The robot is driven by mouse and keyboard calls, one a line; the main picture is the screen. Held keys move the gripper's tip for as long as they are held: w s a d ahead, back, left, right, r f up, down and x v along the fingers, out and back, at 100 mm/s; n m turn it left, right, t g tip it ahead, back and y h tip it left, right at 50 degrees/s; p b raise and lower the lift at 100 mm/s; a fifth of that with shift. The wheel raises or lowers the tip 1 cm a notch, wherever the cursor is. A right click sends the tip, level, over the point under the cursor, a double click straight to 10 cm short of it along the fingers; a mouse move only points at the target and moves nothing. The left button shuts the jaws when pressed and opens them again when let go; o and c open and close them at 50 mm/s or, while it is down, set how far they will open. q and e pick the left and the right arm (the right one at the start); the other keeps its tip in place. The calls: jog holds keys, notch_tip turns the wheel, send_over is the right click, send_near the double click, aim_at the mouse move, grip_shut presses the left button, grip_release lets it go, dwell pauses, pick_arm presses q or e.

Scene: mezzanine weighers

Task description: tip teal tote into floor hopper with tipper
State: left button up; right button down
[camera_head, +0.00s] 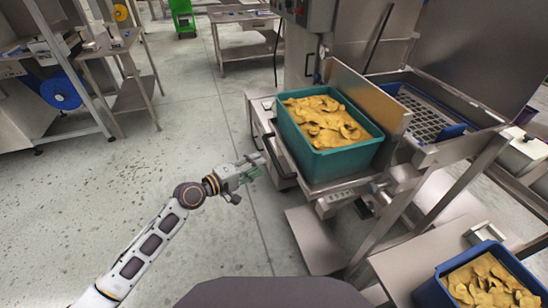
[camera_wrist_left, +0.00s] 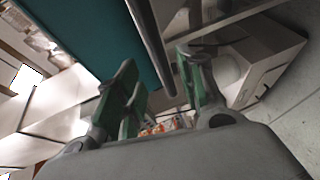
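The teal tote (camera_head: 345,163), full of yellow-brown chips (camera_head: 322,118), sits upright on the steel tipper platform (camera_head: 340,195). A dark bar handle (camera_head: 280,165) runs along the platform's left side. A steel hopper with a grating (camera_head: 425,115) stands right of the tote, behind an upright tan panel (camera_head: 365,95). My left gripper (camera_head: 252,168) is just left of the handle. In the left wrist view its green-padded fingers (camera_wrist_left: 162,82) are apart, with the dark bar (camera_wrist_left: 152,45) showing between them; contact cannot be told. The teal wall (camera_wrist_left: 85,30) is behind. My right gripper is out of view.
A blue tote of chips (camera_head: 428,290) stands on a steel surface at the lower right. Steel tables (camera_head: 245,45) and a bench with a blue reel (camera_head: 60,90) stand at the back and left. The grey floor (camera_head: 120,185) left of the tipper is open.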

aim_at(274, 158)
pick_arm(q)
jog(key=shift+x, duration=4.35)
grip_shut()
